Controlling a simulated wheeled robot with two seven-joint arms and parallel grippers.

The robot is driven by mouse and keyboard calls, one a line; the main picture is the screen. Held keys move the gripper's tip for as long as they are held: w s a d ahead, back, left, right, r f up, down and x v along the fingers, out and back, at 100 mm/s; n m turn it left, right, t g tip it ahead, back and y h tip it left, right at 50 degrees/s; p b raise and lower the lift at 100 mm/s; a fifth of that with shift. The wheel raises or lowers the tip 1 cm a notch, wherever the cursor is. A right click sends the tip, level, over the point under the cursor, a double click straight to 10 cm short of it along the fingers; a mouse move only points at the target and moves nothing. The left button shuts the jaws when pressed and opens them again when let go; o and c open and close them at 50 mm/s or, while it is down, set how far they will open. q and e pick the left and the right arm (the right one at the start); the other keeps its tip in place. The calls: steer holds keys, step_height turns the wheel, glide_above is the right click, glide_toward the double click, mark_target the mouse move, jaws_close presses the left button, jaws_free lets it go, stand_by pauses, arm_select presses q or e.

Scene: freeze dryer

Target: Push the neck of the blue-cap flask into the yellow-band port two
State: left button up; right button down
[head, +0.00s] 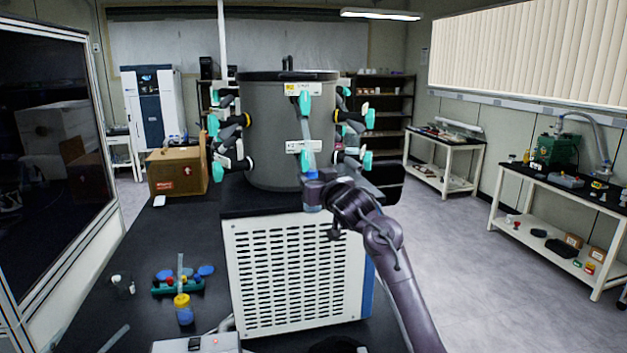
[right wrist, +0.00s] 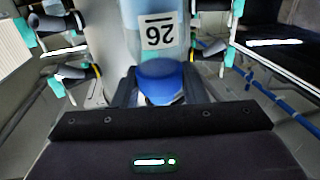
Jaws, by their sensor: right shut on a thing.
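My right gripper (head: 314,190) is shut on the blue-cap flask and holds it in front of the grey drum (head: 270,140). In the right wrist view the blue cap (right wrist: 160,82) lies between my fingers, with the clear flask body (right wrist: 157,38) labelled 26 beyond it. In the head view the flask (head: 310,160) looks upright, its upper part close to a front port with a teal valve (head: 304,146). I cannot tell whether its neck touches a port. Yellow bands show on the upper left port (head: 246,119) and the upper right port (head: 339,116). My left gripper is out of view.
The drum stands on a white vented base (head: 295,270). A rack (head: 165,288) with coloured caps and a yellow-capped flask (head: 184,312) are on the black bench at left. A cardboard box (head: 178,172) stands behind. Other teal-handled ports project from the drum's sides.

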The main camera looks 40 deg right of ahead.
steer(key=shift+w+d+r, duration=0.2)
steer(key=shift+w+r, duration=0.1)
steer(key=shift+r, duration=0.2)
steer(key=shift+w+d+r, duration=0.2)
steer(key=shift+w+r, duration=0.05)
steer(key=shift+r, duration=0.25)
stand_by(0.8)
steer(key=c, duration=1.2)
jaws_free()
steer(key=o, duration=0.4)
steer(key=shift+w+f, duration=0.1)
steer(key=shift+f, duration=0.15)
steer(key=shift+s+a+f, duration=0.15)
steer(key=shift+s, duration=0.15)
steer(key=b+v, duration=0.3)
steer(key=v, duration=0.4)
steer(key=shift+s+r, duration=0.15)
steer(key=shift+r, duration=0.1)
